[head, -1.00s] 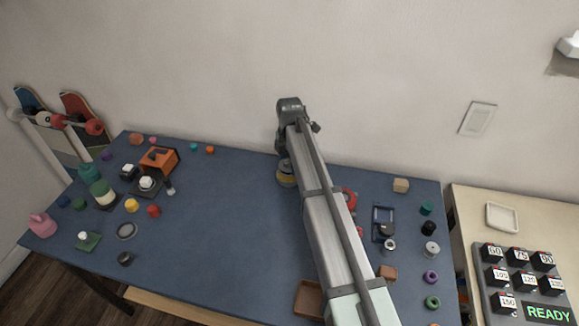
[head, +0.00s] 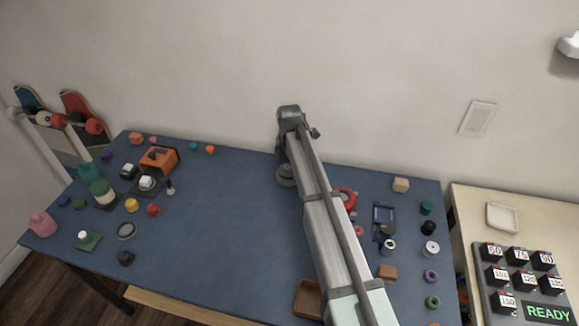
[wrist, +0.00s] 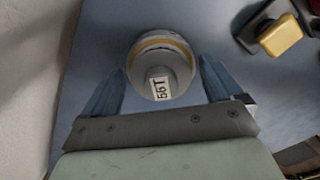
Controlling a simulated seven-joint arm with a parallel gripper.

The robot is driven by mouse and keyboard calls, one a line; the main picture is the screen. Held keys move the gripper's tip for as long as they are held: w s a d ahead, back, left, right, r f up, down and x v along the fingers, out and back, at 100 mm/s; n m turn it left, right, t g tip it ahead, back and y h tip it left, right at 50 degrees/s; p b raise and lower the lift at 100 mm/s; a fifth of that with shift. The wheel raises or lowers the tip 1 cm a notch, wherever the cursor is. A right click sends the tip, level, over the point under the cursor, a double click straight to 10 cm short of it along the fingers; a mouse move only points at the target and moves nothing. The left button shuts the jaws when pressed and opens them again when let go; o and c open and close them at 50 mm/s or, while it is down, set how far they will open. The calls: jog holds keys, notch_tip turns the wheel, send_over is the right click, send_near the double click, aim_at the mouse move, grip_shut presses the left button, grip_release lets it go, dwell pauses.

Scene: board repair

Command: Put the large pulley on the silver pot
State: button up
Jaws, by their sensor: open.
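A round grey piece with a yellow ring and a narrower grey hub labelled 55T (wrist: 160,88), which looks like the large pulley, lies between my gripper's fingers in the wrist view. In the head view a grey round piece (head: 286,178) shows at the table's back edge, under the arm's end. My gripper (wrist: 162,66) is open, with its two blue-grey fingers spread on either side of the piece and gaps visible. I cannot pick out the silver pot for certain, nor tell whether it is beneath the labelled piece.
A yellow block (wrist: 279,36) on a dark base stands to the right in the wrist view. The wall is close behind the blue table (head: 225,230). A red ring-shaped part (head: 346,198) and a dark framed device (head: 384,217) stand right of the arm. The table's middle left is clear.

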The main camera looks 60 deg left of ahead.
aim_at(289, 166)
jog(key=shift+r, duration=0.1)
notch_tip(289, 166, up, 12)
dwell(0.6)
